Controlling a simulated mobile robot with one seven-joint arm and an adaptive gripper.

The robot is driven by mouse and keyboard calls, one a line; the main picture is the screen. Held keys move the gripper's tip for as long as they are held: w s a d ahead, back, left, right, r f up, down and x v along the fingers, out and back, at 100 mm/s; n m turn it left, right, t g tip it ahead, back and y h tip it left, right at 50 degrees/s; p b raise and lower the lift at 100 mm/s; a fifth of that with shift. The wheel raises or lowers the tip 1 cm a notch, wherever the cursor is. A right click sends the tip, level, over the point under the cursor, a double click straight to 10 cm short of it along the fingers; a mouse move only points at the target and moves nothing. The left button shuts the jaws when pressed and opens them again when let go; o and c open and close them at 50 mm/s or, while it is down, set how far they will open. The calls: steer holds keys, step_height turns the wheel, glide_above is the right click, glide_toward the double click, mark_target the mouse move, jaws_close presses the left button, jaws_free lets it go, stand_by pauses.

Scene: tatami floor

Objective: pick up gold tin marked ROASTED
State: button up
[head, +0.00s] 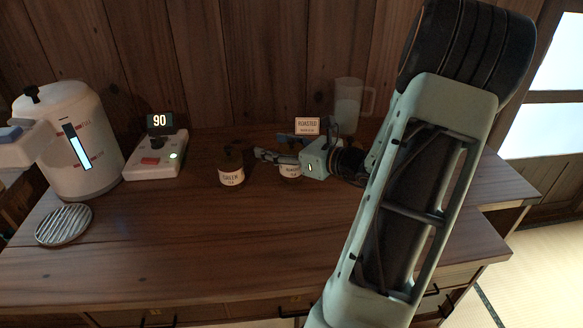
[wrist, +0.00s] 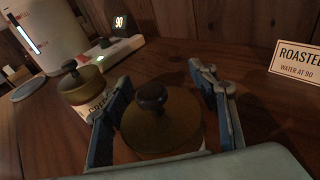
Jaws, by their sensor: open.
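The gold tin marked ROASTED (head: 290,171) stands on the wooden counter, partly hidden by my gripper (head: 269,148) in the head view. Its white label shows only in part. In the wrist view its round gold lid with a dark knob (wrist: 160,128) lies between the two fingers of my gripper (wrist: 161,76). The fingers are apart, one on each side of the tin. I cannot tell whether either touches it. A similar tin marked GREEN (head: 231,174) stands upright just to the left, close to the left finger in the wrist view (wrist: 84,86).
A card reading ROASTED, WATER AT 90 (head: 307,126) stands behind the tin. A clear jug (head: 348,105) is at the back. A control box with a 90 display (head: 155,160) and a white water dispenser (head: 75,150) stand left. The counter's front (head: 200,245) is clear.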

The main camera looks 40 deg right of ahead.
jaws_close()
stand_by(0.3)
steer(key=shift+r, duration=0.1)
